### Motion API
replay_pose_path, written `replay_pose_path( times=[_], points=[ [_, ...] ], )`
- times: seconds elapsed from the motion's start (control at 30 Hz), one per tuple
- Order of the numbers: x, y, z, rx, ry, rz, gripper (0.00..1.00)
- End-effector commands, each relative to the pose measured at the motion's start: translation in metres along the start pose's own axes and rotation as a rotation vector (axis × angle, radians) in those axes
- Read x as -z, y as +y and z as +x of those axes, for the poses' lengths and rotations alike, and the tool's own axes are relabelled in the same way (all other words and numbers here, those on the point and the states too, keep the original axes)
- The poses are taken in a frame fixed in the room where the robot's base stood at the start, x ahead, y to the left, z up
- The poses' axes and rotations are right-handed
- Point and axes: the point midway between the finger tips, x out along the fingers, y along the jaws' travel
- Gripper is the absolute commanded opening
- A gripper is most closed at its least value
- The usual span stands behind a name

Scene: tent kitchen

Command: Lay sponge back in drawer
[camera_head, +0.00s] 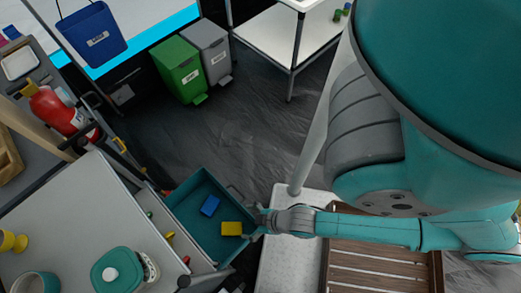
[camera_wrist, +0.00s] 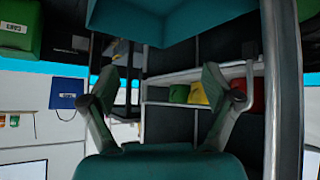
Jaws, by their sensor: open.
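The teal drawer (camera_head: 187,221) is pulled out of the white-topped cabinet, seen in the head view. My gripper (camera_head: 256,219) is at the drawer's right edge, close to the yellow block. In the wrist view my gripper (camera_wrist: 163,88) is open, its fingers wide apart with nothing between them. A teal panel, probably part of the drawer, fills the top of that view.
The white worktop (camera_head: 75,215) holds a teal lidded pot (camera_head: 118,270) and a yellow cup (camera_head: 12,242). A narrower drawer with small items is open beside the teal one. Green (camera_head: 178,68) and grey (camera_head: 209,50) bins stand behind. Dark floor is clear between.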

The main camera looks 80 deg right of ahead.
Motion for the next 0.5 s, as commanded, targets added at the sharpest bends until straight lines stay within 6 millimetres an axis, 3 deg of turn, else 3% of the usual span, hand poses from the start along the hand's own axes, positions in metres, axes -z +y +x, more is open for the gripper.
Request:
replay_pose_path(
  times=[0.03, 0.3, 0.5],
  points=[
    [0.009, 0.001, -0.022, -0.003, 0.047, 0.007, 0.88],
    [0.086, 0.007, -0.133, -0.017, 0.346, 0.053, 0.88],
    [0.13, 0.011, -0.19, -0.019, 0.493, 0.074, 0.88]
  ],
)
